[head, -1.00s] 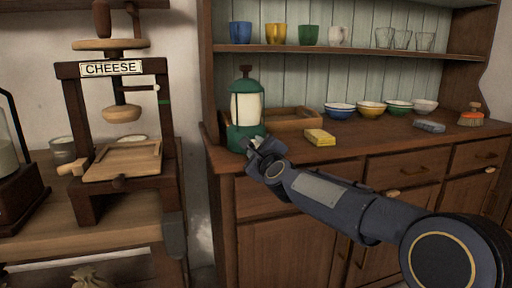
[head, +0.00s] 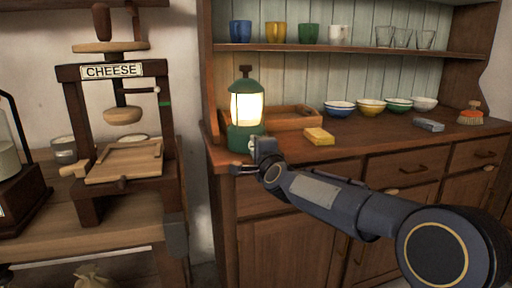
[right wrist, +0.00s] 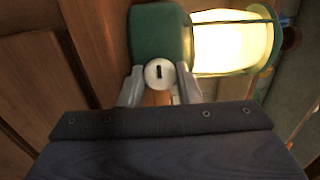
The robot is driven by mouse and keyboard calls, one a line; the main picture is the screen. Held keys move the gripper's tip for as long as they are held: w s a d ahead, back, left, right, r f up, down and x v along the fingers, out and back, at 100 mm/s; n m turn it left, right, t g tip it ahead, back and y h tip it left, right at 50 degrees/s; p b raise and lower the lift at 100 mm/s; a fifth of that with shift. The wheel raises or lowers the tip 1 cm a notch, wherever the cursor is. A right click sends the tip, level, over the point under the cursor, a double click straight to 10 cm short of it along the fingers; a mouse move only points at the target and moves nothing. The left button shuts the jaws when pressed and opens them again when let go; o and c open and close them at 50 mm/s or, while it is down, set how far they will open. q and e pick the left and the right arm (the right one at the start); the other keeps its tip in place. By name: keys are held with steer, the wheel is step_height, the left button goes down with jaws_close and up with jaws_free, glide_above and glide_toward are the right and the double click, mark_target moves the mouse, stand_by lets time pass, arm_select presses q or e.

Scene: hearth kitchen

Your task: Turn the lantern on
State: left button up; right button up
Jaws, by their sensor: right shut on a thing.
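The lantern (head: 246,107) stands upright on the left end of the wooden counter, with a green base and cap. Its globe glows bright warm yellow. In the right wrist view the lantern (right wrist: 160,32) lies sideways in the picture, its globe lit. A round pale knob (right wrist: 159,73) with a dark slot is on its green base. My right gripper (right wrist: 160,88) is shut on this knob, a finger on each side. In the head view my right gripper (head: 258,149) is at the front of the lantern's base and partly hides it. My left gripper is not in view.
A wooden tray (head: 290,119) is behind the lantern. A yellow sponge (head: 319,136) lies to its right, with several bowls (head: 371,107) and a brush (head: 471,114) farther along. A cheese press (head: 122,170) stands on a separate table at left.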

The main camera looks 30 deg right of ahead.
steer(key=shift+a, duration=0.1)
stand_by(0.4)
steer(key=o, duration=0.9)
steer(key=shift+o, duration=0.4)
steer(key=shift+f, duration=0.15)
